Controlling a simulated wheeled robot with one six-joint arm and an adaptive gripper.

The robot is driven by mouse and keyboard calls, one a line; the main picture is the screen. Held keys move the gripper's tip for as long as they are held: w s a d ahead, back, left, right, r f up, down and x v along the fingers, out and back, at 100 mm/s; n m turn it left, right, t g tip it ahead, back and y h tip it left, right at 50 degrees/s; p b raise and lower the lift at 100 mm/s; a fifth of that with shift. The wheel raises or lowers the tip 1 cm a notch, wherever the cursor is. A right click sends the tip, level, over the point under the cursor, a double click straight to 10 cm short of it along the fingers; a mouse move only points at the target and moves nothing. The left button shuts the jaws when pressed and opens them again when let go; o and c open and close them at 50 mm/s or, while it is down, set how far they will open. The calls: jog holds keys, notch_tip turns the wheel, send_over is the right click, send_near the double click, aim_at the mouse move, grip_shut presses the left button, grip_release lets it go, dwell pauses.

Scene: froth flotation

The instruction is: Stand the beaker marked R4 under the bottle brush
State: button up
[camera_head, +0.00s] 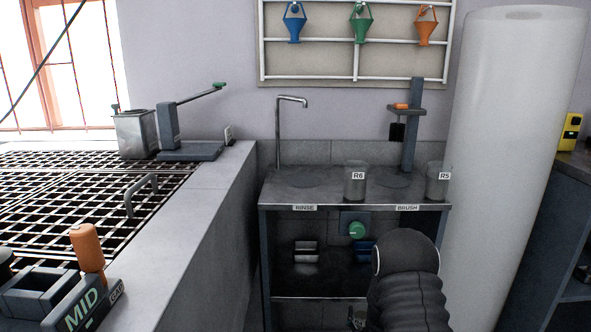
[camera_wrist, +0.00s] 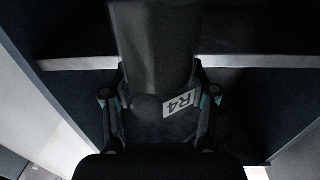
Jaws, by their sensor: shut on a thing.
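The beaker marked R4 (camera_wrist: 155,50) is dark in the wrist view, its white R4 label tilted and upside down. My gripper (camera_wrist: 158,103) is shut on it, with a finger on each side. In the head view my black arm shows at the lower right, and I cannot make out the held beaker there. The bottle brush (camera_head: 397,132) is a dark piece hanging from a grey stand on the bench's right half, above the BRUSH label (camera_head: 408,208).
The bench (camera_head: 320,200) bears beaker R6 (camera_head: 355,184) at front centre and beaker R5 (camera_head: 438,182) at the right end. A tap (camera_head: 280,130) rises over the RINSE side. A white column (camera_head: 510,170) stands right.

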jog(key=a, duration=0.1)
jog(key=s+a+y, duration=0.1)
jog(key=a, duration=0.1)
jog(key=a+f+n+y, duration=0.1)
jog(key=a, duration=0.1)
jog(key=shift+s, duration=0.15)
jog(key=shift+s, duration=0.15)
